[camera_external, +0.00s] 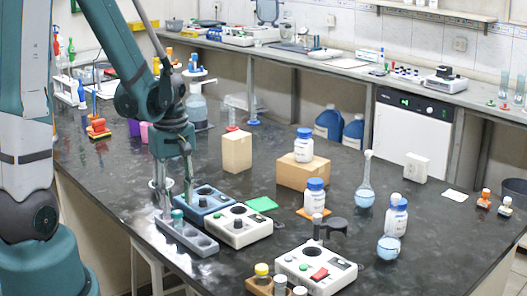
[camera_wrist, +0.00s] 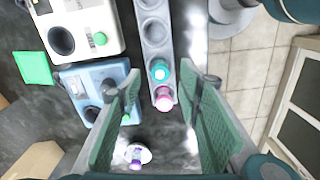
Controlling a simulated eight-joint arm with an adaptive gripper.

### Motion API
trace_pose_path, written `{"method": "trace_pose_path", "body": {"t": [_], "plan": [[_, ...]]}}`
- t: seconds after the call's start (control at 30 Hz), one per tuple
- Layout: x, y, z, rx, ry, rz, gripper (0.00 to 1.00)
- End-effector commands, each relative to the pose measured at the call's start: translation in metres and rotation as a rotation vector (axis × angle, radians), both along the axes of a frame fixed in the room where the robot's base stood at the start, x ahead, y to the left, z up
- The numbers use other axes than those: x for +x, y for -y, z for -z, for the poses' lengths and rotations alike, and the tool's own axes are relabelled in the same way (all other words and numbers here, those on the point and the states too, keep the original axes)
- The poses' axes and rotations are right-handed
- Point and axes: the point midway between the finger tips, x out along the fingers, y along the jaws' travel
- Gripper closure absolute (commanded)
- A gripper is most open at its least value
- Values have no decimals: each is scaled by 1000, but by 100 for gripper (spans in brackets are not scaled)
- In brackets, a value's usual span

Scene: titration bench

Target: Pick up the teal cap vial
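The teal cap vial (camera_wrist: 160,72) stands in a grey rack (camera_wrist: 154,30) with round wells. In the external view the teal cap (camera_external: 178,215) shows just below my gripper (camera_external: 174,198), in the grey rack (camera_external: 200,244). A vial with a pink cap (camera_wrist: 163,98) sits close beside the teal one in the wrist view. My gripper (camera_wrist: 160,82) is open above the rack, with a green-padded finger on each side of the two caps. Nothing is held. The lower part of the teal cap vial is hidden in its well.
A blue device (camera_wrist: 92,85) and a white device (camera_wrist: 75,30) stand close to the left of the rack in the wrist view. A purple-topped item (camera_wrist: 137,152) stands near the left finger. The table edge is close to the right of the rack.

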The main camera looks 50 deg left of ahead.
Motion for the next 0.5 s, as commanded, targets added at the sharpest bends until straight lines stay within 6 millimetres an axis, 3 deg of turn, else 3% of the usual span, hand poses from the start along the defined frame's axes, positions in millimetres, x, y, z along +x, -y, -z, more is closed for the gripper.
{"method": "trace_pose_path", "body": {"t": [0.5], "plan": [[0,0,5,0,0,0,65]]}}
